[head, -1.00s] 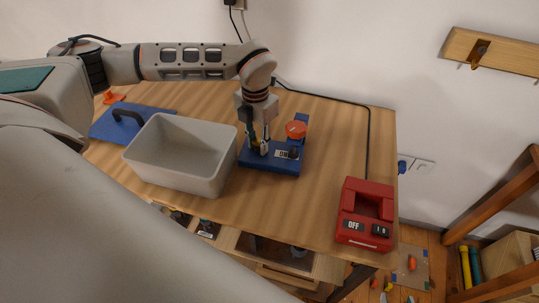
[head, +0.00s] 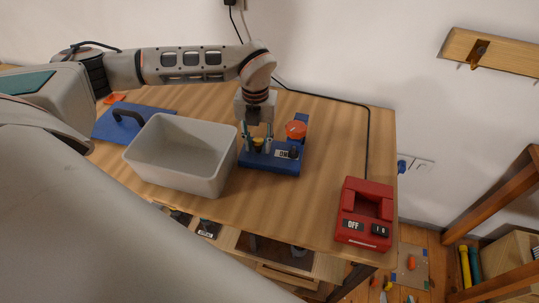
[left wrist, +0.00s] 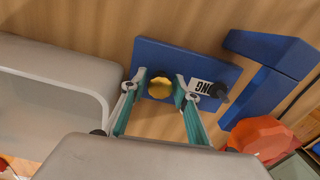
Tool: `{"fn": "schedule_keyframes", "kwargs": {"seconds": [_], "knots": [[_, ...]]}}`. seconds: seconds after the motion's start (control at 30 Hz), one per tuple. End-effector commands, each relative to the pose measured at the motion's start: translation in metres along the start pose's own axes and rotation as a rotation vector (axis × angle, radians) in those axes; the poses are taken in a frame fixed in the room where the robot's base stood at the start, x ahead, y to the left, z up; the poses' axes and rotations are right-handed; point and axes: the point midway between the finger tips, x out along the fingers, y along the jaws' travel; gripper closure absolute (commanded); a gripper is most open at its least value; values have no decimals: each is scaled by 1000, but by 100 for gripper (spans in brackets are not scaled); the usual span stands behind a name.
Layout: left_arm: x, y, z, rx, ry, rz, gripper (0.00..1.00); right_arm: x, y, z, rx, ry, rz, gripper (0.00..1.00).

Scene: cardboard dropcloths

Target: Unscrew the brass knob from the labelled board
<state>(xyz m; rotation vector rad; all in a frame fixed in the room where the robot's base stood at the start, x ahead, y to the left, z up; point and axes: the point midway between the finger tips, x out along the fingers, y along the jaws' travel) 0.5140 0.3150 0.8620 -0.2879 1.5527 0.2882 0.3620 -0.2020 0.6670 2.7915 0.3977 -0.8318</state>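The brass knob (head: 258,143) is on the blue labelled board (head: 270,164) on the wooden table. It also shows in the left wrist view (left wrist: 161,86), round and golden, beside a white label (left wrist: 204,88) and a small black knob (left wrist: 220,91). My left gripper (head: 257,141) points down over the board. In the left wrist view its two teal fingers (left wrist: 160,79) stand apart, one on each side of the brass knob, with a visible gap on the left side. How deep the fingertips reach is hard to tell. My right gripper is not in view.
A grey open bin (head: 165,180) stands close left of the board. An orange-red knob on a blue stand (head: 296,131) is close behind on the right. A red OFF switch box (head: 365,215) sits at the front right. Table between them is clear.

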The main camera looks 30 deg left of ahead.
Motion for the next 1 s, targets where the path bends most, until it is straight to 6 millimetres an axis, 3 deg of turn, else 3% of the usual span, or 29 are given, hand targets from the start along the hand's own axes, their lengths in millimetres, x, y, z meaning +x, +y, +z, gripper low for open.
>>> {"fn": "schedule_keyframes", "kwargs": {"seconds": [0.37,0.83,1.0], "knots": [[-2,0,0,2,-1,-1,61,-1,0,-1,0,0,0,60],[-48,0,1,2,-2,-1,61,-20,5,-34,-1,7,2,60],[-52,0,0,2,-1,0,61,-22,6,-38,-1,10,2,60]]}}
